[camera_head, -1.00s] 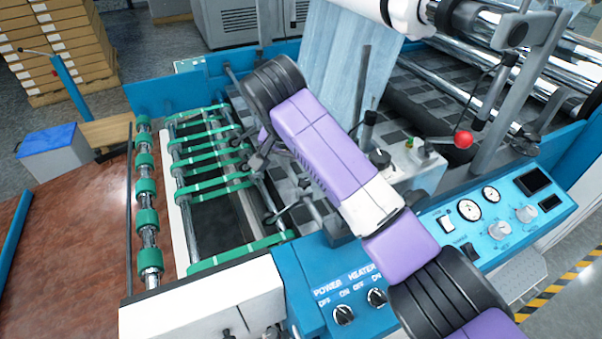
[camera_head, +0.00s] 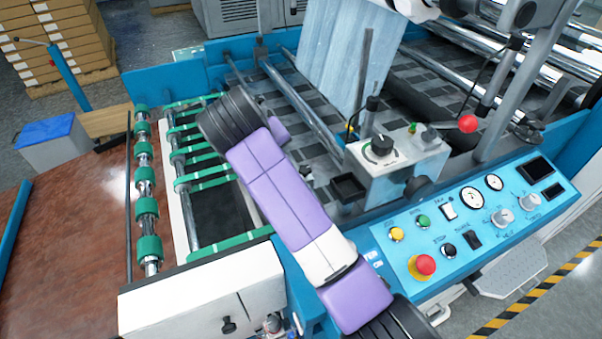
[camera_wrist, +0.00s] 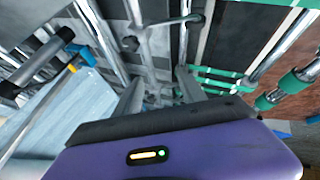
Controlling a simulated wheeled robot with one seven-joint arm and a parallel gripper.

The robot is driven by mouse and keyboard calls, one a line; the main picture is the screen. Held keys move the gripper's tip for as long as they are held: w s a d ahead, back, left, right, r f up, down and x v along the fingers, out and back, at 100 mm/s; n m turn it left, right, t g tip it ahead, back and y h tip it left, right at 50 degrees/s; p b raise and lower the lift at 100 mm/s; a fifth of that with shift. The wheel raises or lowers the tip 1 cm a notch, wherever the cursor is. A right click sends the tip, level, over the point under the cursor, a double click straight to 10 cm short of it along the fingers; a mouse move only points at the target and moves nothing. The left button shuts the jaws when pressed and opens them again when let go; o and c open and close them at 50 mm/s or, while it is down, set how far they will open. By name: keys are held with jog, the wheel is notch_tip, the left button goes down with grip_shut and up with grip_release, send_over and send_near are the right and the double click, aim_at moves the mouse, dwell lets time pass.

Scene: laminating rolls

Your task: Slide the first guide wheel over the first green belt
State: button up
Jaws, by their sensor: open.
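Several green belts (camera_head: 230,243) run across rollers at the left of the machine in the head view. Some also show at the right in the wrist view (camera_wrist: 218,84). I cannot tell which one is the first belt. In the head view my arm hides the fingers and the guide wheels.
A roller with green rings (camera_head: 147,207) stands left of the belts. A brown table (camera_head: 70,250) lies at the left. A pale film sheet (camera_head: 340,70) hangs at the back.

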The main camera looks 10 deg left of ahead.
jog(key=s+d+f+n+t+h+b, duration=0.1)
jog(key=s+d+f+n+t, duration=0.15)
jog(key=n, duration=0.95)
jog(key=s+d+f+n+t+h+b, duration=0.1)
jog(key=s+d+n+t+h, duration=0.15)
jog(key=n, duration=0.95)
jog(key=w+d+f+t, duration=0.1)
jog(key=w+f, duration=0.1)
jog(key=w, duration=0.5)
jog(key=shift+w+d+f+n+y, duration=0.15)
jog(key=shift+w+f+n+y, duration=0.05)
jog(key=shift+f+n+y, duration=0.15)
grip_shut()
